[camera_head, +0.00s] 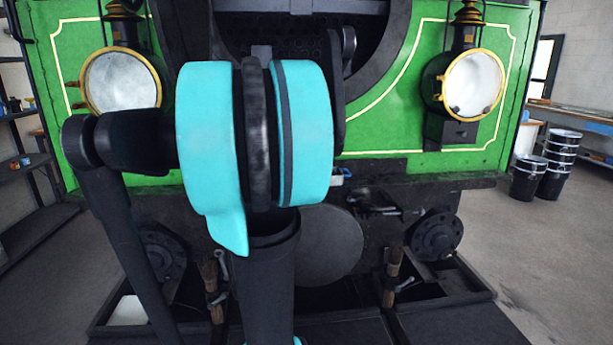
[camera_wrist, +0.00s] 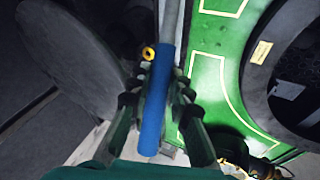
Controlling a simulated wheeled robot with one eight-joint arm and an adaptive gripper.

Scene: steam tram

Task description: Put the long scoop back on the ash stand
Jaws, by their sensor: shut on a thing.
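The long scoop shows in the wrist view as a blue handle (camera_wrist: 156,105) with a grey shaft (camera_wrist: 171,18) running up out of the frame. My gripper (camera_wrist: 160,92) is shut on the blue handle, with one dark green finger on each side. A small yellow ring (camera_wrist: 149,54) is beside the handle's upper part. The scoop's far end is out of the wrist view. In the head view my arm fills the middle, and I cannot make out the gripper or the scoop. I cannot pick out the ash stand in either view.
A green steam tram front (camera_head: 400,120) with a left lamp (camera_head: 122,82) and a right lamp (camera_head: 470,85) stands close ahead. A dark tray (camera_head: 465,297) lies low at the right. Black buckets (camera_head: 527,178) stand at the far right.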

